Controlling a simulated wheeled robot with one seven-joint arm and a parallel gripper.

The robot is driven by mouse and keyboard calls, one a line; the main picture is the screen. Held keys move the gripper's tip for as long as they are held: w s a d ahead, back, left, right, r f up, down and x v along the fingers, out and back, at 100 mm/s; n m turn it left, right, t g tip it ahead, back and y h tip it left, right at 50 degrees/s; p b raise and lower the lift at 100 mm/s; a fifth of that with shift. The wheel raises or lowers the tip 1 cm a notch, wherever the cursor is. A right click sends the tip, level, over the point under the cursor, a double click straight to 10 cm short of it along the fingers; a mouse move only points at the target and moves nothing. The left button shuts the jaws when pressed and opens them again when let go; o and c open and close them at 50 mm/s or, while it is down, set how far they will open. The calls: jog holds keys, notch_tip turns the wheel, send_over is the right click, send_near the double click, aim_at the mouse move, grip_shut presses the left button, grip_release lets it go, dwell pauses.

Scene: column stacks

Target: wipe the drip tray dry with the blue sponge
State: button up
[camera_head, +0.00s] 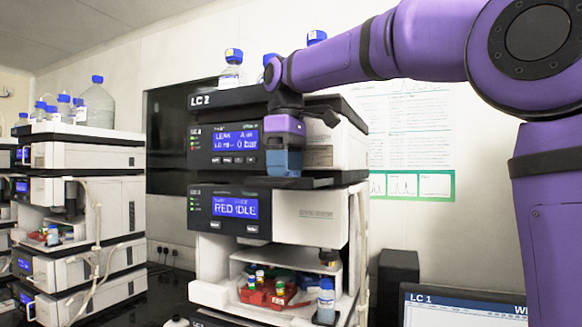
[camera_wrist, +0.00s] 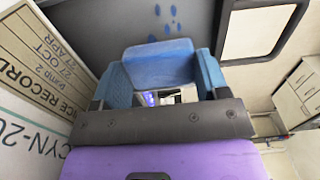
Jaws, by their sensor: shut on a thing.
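The blue sponge (camera_wrist: 160,64) sits between the two blue fingers of my gripper (camera_wrist: 162,72) in the wrist view, and the gripper is shut on it. Beyond the sponge, several blue drops (camera_wrist: 168,22) lie on a dark grey surface (camera_wrist: 100,25), which looks like the drip tray. I cannot tell whether the sponge touches this surface. In the head view, my gripper (camera_head: 283,162) points down in front of the LC 2 stack, just above a dark ledge (camera_head: 335,180) between two modules. The sponge cannot be told apart from the fingers there.
The upper LC 2 module's display (camera_head: 236,140) seems to read LEAK; the lower display (camera_head: 235,207) reads RED IDLE. Below, an open bay holds a red vial rack (camera_head: 268,294). Bottles (camera_head: 231,72) stand on top. A monitor (camera_head: 460,307) is at lower right.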

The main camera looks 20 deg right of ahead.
jog(key=shift+s+d+f, duration=0.1)
jog(key=shift+s+d, duration=0.8)
jog(key=shift+w+a+f, duration=0.1)
jog(key=shift+w+a, duration=0.75)
jog(key=shift+a, duration=0.05)
jog(key=shift+s+d, duration=0.85)
jog(key=shift+d, duration=0.05)
jog(key=shift+c, duration=0.3)
jog(key=shift+w+a+r, duration=0.2)
jog(key=shift+w+a, duration=0.7)
jog(key=shift+s+d+f, duration=0.1)
jog(key=shift+s+d, duration=0.8)
jog(key=shift+w+a+f, duration=0.15)
jog(key=shift+w+a, duration=0.75)
jog(key=shift+s+d, duration=0.9)
jog(key=shift+w+a+r, duration=0.2)
jog(key=shift+w+a, duration=0.7)
jog(key=shift+w, duration=0.05)
jog(key=shift+r, duration=3.05)
